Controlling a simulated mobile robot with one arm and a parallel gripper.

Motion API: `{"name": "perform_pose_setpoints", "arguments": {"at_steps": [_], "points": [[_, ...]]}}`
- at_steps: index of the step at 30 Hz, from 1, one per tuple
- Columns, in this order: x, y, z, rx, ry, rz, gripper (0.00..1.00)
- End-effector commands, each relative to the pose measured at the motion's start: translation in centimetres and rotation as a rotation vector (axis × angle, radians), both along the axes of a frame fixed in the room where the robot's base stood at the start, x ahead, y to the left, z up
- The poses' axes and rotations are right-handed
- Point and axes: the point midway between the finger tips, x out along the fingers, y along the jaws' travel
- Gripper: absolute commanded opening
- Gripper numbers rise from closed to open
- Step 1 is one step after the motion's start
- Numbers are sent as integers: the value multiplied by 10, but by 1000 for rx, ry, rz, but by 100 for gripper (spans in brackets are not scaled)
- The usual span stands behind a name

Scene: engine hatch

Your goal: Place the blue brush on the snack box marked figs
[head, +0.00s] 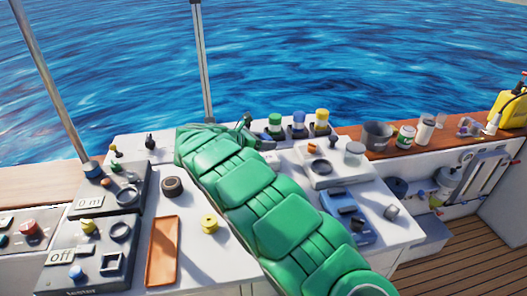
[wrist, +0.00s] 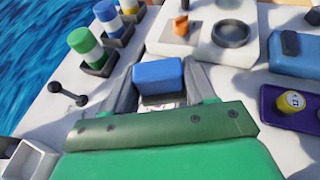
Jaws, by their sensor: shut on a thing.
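My gripper (wrist: 160,98) is shut on a blue block-shaped thing with a dark underside, which looks like the blue brush (wrist: 157,74). It sits between the two grey fingers, above the white worktop. In the head view my green arm stretches over the worktop and its far end hides the brush. I cannot read the word figs on anything, so I cannot tell which thing is the snack box.
Green, blue and yellow-capped bottles (head: 298,124) stand in dark holders at the back edge. A blue device (head: 345,215), a white panel with a ring (head: 325,168) and an orange tray (head: 163,250) are on the worktop. Cups (head: 378,135) line the wooden ledge.

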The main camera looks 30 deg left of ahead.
Motion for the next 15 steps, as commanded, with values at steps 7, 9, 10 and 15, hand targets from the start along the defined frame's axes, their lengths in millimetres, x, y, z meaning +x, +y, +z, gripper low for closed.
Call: {"name": "perform_pose_setpoints", "arguments": {"at_steps": [7,9,10,15], "points": [[10,9,-18,0,2,-1,23],[12,10,-20,0,2,-1,23],[13,11,-20,0,2,-1,23],[14,12,-23,1,2,0,23]]}}
